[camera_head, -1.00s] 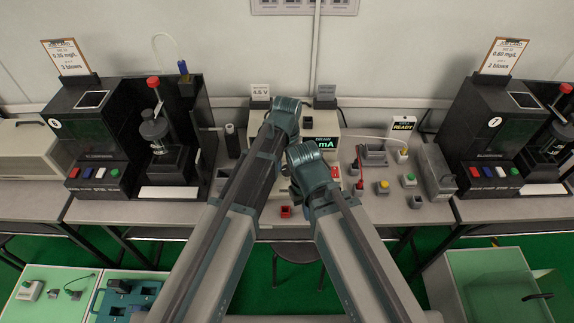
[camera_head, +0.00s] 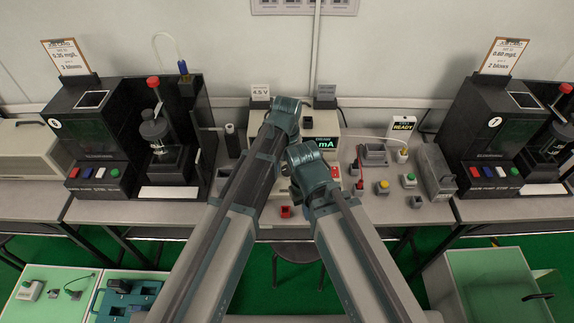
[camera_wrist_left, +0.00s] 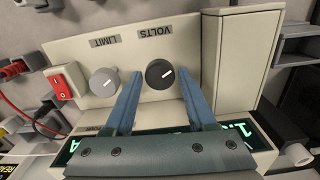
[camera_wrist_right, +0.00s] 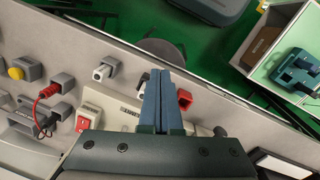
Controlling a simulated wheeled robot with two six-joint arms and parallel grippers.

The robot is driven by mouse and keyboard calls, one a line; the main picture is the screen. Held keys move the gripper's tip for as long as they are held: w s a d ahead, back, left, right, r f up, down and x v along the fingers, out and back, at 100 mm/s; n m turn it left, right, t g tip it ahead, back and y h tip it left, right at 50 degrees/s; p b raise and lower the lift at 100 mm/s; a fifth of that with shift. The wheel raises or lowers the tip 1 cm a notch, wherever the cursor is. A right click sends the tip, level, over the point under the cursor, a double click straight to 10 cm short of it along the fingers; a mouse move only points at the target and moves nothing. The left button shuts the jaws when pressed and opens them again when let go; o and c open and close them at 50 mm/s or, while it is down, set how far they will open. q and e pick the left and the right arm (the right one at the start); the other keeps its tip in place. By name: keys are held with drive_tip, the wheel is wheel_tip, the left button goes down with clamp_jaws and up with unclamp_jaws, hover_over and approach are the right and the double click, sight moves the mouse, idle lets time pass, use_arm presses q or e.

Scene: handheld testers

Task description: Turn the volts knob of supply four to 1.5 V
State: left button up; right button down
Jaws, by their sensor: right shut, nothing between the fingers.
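In the left wrist view the supply's black VOLTS knob (camera_wrist_left: 160,74) has a white mark pointing right and slightly up in the picture. My left gripper (camera_wrist_left: 161,80) is open, with one finger on each side of this knob; I cannot tell whether either finger touches it. The grey LIMIT knob (camera_wrist_left: 104,81) is to its left, outside the fingers. The green display (camera_wrist_left: 240,130) is mostly hidden by my gripper, so its reading cannot be told. My right gripper (camera_wrist_right: 163,78) is shut and empty, near the supply's red switch (camera_wrist_right: 82,124).
In the head view my arms hide most of the supply (camera_head: 325,120). A 4.5 V sign (camera_head: 260,92) stands behind it. Dark testers stand at left (camera_head: 90,140) and right (camera_head: 485,125). A red lead (camera_wrist_right: 41,105) and small sockets lie near my right gripper.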

sight(287, 168)
use_arm(q)
drive_tip(key=shift+o, duration=1.1)
wheel_tip(287, 168, up, 14)
drive_tip(key=p, duration=1.4)
drive_tip(key=shift+f, duration=0.1)
drive_tip(key=s+a+m+y, duration=0.1)
drive_tip(key=s+a+m, duration=0.2)
drive_tip(key=s, duration=1.3)
drive_tip(key=a, duration=0.3)
drive_tip(key=shift+s, duration=0.35)
